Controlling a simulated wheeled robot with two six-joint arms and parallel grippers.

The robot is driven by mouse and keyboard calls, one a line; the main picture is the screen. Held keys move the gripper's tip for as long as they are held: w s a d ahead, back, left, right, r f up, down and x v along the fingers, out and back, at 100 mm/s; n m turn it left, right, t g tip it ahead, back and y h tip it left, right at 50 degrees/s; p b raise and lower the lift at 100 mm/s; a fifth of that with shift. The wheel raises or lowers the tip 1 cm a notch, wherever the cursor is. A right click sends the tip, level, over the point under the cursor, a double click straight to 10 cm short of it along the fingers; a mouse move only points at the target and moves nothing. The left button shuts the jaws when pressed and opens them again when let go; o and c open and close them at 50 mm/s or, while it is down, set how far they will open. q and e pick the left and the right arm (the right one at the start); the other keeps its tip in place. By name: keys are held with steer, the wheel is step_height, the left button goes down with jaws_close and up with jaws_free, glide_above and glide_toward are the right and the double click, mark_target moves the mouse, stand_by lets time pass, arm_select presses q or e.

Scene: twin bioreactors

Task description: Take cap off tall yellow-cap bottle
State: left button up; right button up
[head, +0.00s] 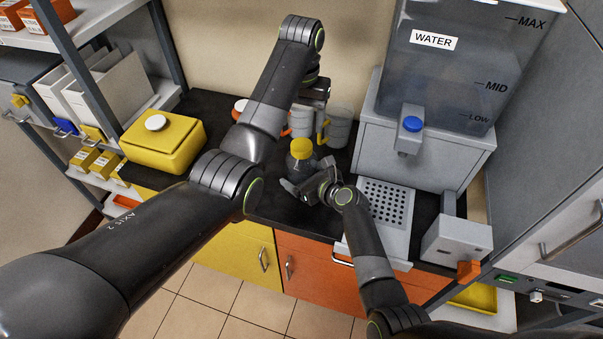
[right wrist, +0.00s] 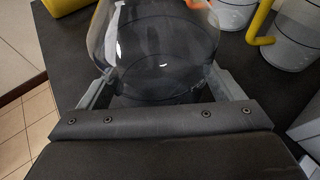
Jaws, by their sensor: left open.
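The bottle (head: 299,169) with a yellow cap (head: 300,148) stands upright on the dark counter, left of the dispenser's drip tray. Its cap is on. My right gripper (head: 303,189) is low at the bottle. In the right wrist view the clear bottle body (right wrist: 150,50) sits between the two fingers (right wrist: 160,88), which appear to press on both sides; the cap is out of that view. My left gripper (head: 318,93) is open and empty, above and a little behind the cap, apart from it. Its fingertips are partly hidden.
Mugs with orange and yellow handles (head: 338,130) stand close behind the bottle. A water dispenser (head: 425,145) with a perforated tray (head: 388,222) is to the right. A yellow container (head: 163,142) with a white lid is to the left. Cabinets (head: 240,255) lie below the counter edge.

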mark_target(302, 145)
steer(key=c, duration=1.2)
arm_select(q)
steer(key=shift+m, duration=0.3)
arm_select(e)
steer(key=c, duration=0.4)
arm_select(q)
steer(key=m, duration=0.6)
steer(key=shift+m, duration=0.3)
arm_select(e)
steer(key=shift+o, duration=0.2)
arm_select(q)
steer(key=m, duration=1)
steer(key=shift+m, duration=0.3)
steer(key=m, duration=0.4)
steer(key=shift+m, duration=0.3)
steer(key=m, duration=0.9)
steer(key=shift+f, duration=4)
steer(key=shift+c, duration=0.2)
